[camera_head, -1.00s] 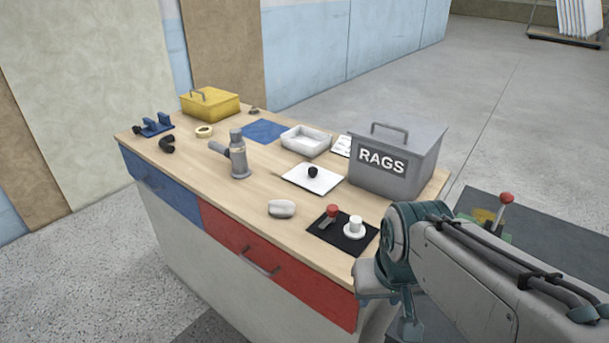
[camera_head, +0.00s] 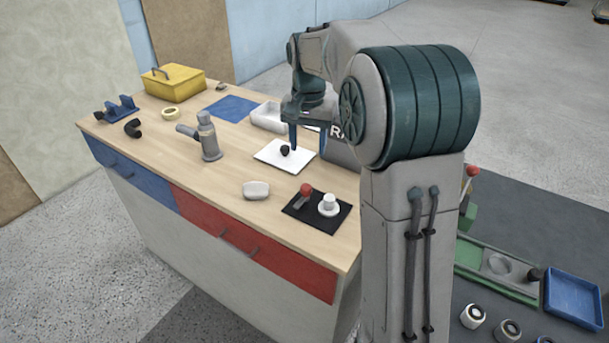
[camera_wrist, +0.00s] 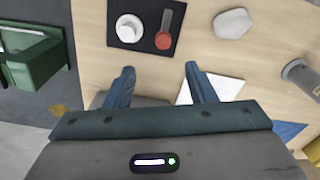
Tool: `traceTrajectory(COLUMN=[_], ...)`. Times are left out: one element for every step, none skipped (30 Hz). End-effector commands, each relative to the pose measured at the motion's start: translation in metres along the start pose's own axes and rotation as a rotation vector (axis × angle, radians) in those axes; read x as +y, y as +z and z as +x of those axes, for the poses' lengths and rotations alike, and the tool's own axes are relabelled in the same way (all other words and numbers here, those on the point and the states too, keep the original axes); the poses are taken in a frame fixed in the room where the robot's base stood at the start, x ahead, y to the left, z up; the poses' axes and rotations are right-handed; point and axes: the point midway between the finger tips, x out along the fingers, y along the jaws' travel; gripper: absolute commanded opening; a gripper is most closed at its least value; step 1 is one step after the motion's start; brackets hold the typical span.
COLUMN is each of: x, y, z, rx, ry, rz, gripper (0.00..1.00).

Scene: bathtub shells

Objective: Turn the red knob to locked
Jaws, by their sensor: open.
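The red knob (camera_head: 306,189) caps a grey lever on a black plate (camera_head: 299,213) near the right front of the bench. A white round knob (camera_head: 328,203) stands beside it on the same plate. In the wrist view the red knob (camera_wrist: 163,41) and its lever lie beyond the fingertips, with the white knob (camera_wrist: 130,28) to its left. My gripper (camera_head: 308,143) is open and empty, pointing down above the bench near a white sheet with a black knob. Its two blue fingers (camera_wrist: 158,68) are apart in the wrist view, touching nothing that I can see.
A pale stone-like lump (camera_head: 256,190) lies left of the plate. A grey pipe fitting (camera_head: 208,138), a white tray (camera_head: 267,117) and a yellow box (camera_head: 174,81) stand farther back. My arm mostly hides the grey rags bin (camera_head: 341,152).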

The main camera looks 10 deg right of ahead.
Motion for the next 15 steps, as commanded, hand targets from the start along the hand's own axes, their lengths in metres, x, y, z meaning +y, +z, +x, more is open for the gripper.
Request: traceTrajectory(x=[-0.003, -0.004, -0.006, -0.006, -0.007, -0.007, -0.007, -0.007, -0.007, -0.007, -0.006, -0.006, -0.006, -0.006, -0.006], y=[-0.006, -0.009, -0.011, -0.013, -0.014, -0.014, -0.015, -0.014, -0.014, -0.014, -0.013, -0.013, -0.013, -0.013, -0.013], z=[0.001, 0.001, 0.002, 0.003, 0.004, 0.006, 0.009, 0.012, 0.017, 0.022, 0.027, 0.035, 0.041, 0.048, 0.056], rx=[-0.007, -0.009, -0.011, -0.012, -0.014, -0.015, -0.015, -0.016, -0.017, -0.017, -0.018, -0.018, -0.019, -0.019, -0.018], ry=[0.003, 0.004, 0.005, 0.006, 0.006, 0.007, 0.007, 0.007, 0.008, 0.008, 0.008, 0.008, 0.009, 0.009, 0.008], rz=[0.012, 0.019, 0.025, 0.028, 0.030, 0.032, 0.033, 0.033, 0.033, 0.033, 0.033, 0.032, 0.032, 0.032, 0.032], gripper=[0.50, 0.50, 0.50, 0.50, 0.50, 0.50, 0.50, 0.50, 0.50, 0.50, 0.50, 0.50, 0.50, 0.50, 0.50])
